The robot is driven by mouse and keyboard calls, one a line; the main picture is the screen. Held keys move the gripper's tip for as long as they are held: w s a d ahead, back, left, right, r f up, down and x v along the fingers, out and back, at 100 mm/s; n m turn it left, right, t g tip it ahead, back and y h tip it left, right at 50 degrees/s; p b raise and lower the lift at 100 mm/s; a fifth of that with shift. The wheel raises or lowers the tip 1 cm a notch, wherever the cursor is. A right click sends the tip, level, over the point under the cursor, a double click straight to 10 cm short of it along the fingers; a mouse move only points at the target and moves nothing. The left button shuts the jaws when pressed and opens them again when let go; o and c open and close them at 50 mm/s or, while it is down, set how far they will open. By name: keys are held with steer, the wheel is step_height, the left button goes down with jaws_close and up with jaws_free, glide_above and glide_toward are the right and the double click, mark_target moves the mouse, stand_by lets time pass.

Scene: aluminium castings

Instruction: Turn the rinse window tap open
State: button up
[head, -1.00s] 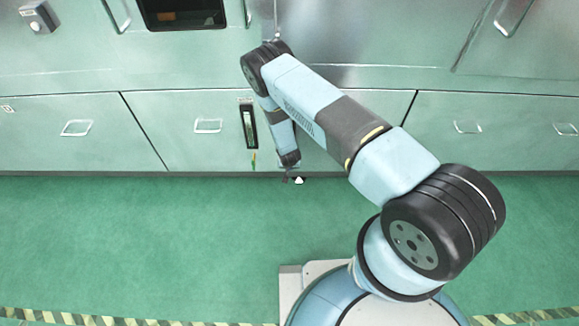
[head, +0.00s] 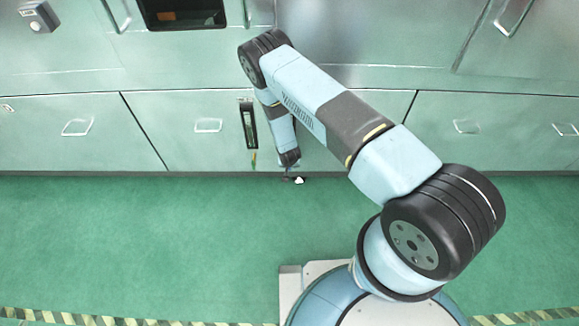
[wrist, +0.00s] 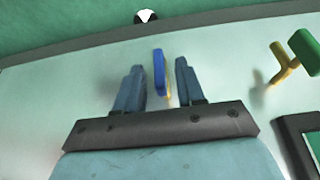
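In the wrist view my gripper (wrist: 159,65) is open, with one finger on each side of a narrow blue tap lever (wrist: 159,76). A gap shows on both sides of the lever. A yellow stub shows just below it. A second tap, with a green handle (wrist: 305,52) and yellow body (wrist: 282,66), is to the right, clear of the fingers. I cannot tell from any label which tap is the rinse window one. In the head view the wrist hides the blue lever, and the green and yellow tap (head: 253,159) hangs below a dark window slot (head: 248,125).
The pale green cabinet front (head: 70,145) has drawer handles (head: 208,125) beside the slot. A small white object (head: 299,180) is at the cabinet's foot near my gripper, also at the top of the wrist view (wrist: 146,15). The green floor (head: 120,240) is clear.

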steer(key=v, duration=1)
steer(key=shift+s+r, duration=0.25)
steer(key=shift+r, duration=0.1)
steer(key=w+d+r+y, duration=0.1)
steer(key=w+r, duration=0.2)
steer(key=r, duration=0.9)
steer(key=w+r, duration=0.4)
steer(key=r, duration=0.8)
steer(key=s+d+r, duration=0.2)
steer(key=d+r, duration=0.1)
steer(key=r, duration=0.8)
steer(key=s+d+r, duration=0.1)
steer(key=d+r, duration=0.2)
steer(key=r, duration=0.8)
steer(key=s+d+r, duration=0.4)
steer(key=s+r, duration=0.3)
steer(key=r, duration=0.2)
steer(key=s+d+r, duration=0.4)
steer(key=s+r, duration=0.2)
steer(key=r, duration=0.3)
steer(key=s+d+r, duration=0.3)
steer(key=s, duration=0.6)
steer(key=s+d+r+t, duration=0.1)
steer(key=s+d+r, duration=0.2)
steer(key=s, duration=0.7)
steer(key=shift+s+r+h, duration=0.2)
steer(key=shift+r+h, duration=0.1)
